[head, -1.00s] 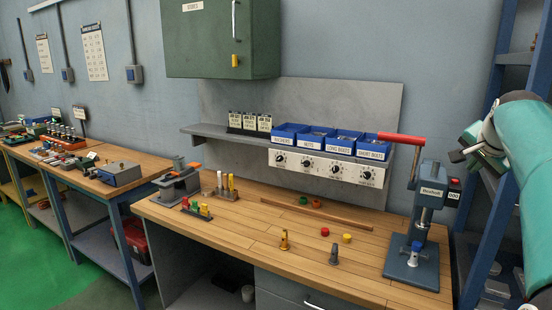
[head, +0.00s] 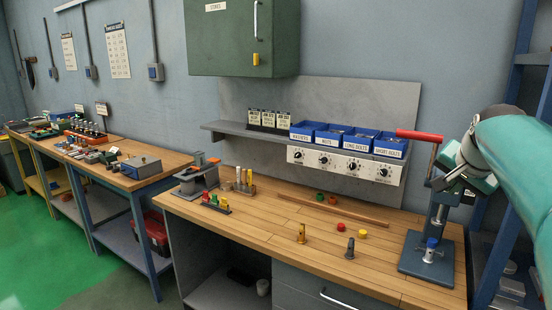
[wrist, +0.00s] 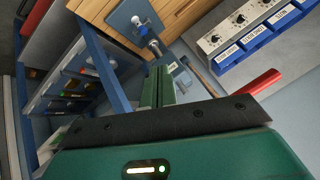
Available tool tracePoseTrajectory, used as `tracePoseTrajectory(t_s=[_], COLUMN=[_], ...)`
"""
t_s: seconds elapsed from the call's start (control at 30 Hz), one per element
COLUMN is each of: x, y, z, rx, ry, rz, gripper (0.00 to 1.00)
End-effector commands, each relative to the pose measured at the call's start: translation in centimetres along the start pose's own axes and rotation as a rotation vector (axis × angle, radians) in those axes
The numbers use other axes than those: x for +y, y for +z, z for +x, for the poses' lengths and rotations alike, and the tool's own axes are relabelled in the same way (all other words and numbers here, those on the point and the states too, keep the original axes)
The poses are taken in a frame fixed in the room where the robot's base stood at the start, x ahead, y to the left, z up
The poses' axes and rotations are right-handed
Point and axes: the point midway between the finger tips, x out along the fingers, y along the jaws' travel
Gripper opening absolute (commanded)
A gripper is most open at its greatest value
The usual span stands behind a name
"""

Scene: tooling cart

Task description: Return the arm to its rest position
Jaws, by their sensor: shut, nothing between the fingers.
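My gripper (head: 450,158) is at the right of the head view, at the end of my teal arm (head: 520,150). It hangs in the air in front of the arbor press and hides part of the press's upper body. In the wrist view, its two green fingers (wrist: 158,84) are together, with nothing held. The press shows beyond them, with its blue base (wrist: 133,20) and its red handle (wrist: 260,82). In the head view the press's base (head: 425,262) and red handle (head: 420,135) also show. I cannot tell the exact gap between gripper and press.
A blue shelf rack (head: 530,90) stands close at the right, beside my arm. The wooden bench (head: 270,225) holds small pegs and coloured rings. Blue bins (head: 346,140) stand on the back shelf, and a green cabinet (head: 240,40) hangs above. Open air lies above the bench's middle.

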Motion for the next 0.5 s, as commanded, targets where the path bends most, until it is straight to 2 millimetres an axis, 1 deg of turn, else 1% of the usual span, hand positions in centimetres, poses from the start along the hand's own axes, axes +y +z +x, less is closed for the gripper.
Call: tracePoseTrajectory(t_s=[0.03, 0.07, 0.17, 0.2, 0.27, 0.3, 0.37, 0.4, 0.47, 0.5], x=[-0.5, -0.7, -1.1, -1.1, -0.8, -0.4, 0.4, 1.2, 2.5, 3.4], y=[2.1, 3.4, 8.6, 11.1, 14.9, 17.4, 21.2, 23.7, 27.2, 29.3], z=[-0.5, -0.8, -2.0, -2.5, -3.2, -3.7, -4.3, -4.6, -5.0, -5.2], rx=[-0.019, -0.031, -0.074, -0.096, -0.127, -0.146, -0.176, -0.196, -0.222, -0.238], ry=[-0.007, -0.010, -0.025, -0.033, -0.046, -0.055, -0.070, -0.080, -0.094, -0.104], rz=[-0.045, -0.073, -0.193, -0.249, -0.340, -0.403, -0.496, -0.558, -0.650, -0.707], gripper=[0.00, 0.00, 0.00, 0.00, 0.00, 0.00, 0.00, 0.00, 0.00, 0.00])
